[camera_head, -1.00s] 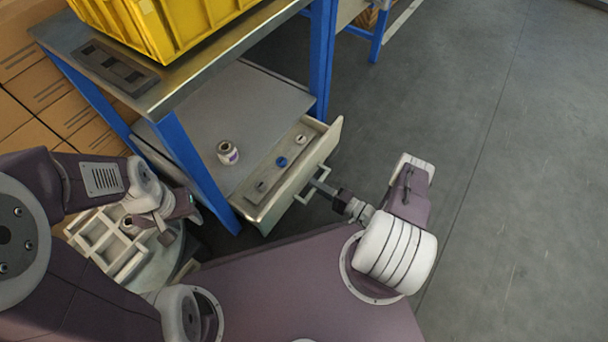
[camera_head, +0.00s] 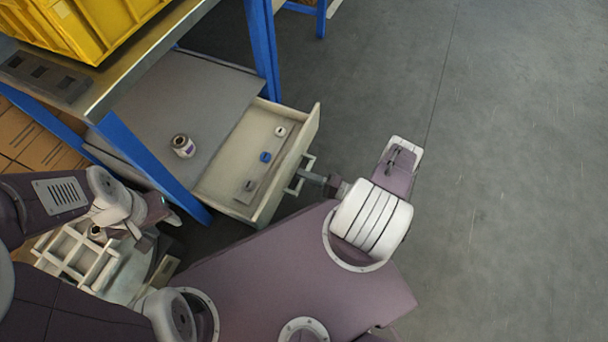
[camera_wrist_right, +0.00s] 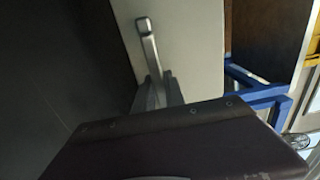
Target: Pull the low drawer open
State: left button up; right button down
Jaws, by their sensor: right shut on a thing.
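The low drawer (camera_head: 262,148) stands partly open under the workbench, its pale front panel (camera_head: 291,160) facing right. Inside lie a grey strip (camera_head: 246,190), a blue round piece (camera_head: 265,157) and a white round piece (camera_head: 280,131). My right gripper (camera_head: 312,178) is shut on the drawer handle (camera_head: 299,177), outside the front panel. In the right wrist view the handle (camera_wrist_right: 147,40) shows against the pale panel; the dark gripper body hides much of the grip. My left gripper (camera_head: 165,215) is at the left, over a pale compartment tray (camera_head: 75,255); its fingers are too small to judge.
A small can (camera_head: 183,146) stands on the grey lower shelf (camera_head: 170,105). A yellow crate (camera_head: 90,30) rests on the bench top. Blue legs (camera_head: 262,50) frame the drawer. Cardboard boxes (camera_head: 25,140) are at left. The grey floor (camera_head: 500,150) to the right is clear.

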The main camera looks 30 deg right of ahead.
jog(key=c, duration=1.4)
grip_release()
jog(key=shift+s, duration=0.1)
jog(key=p+v, duration=0.2)
jog(key=v, duration=0.7)
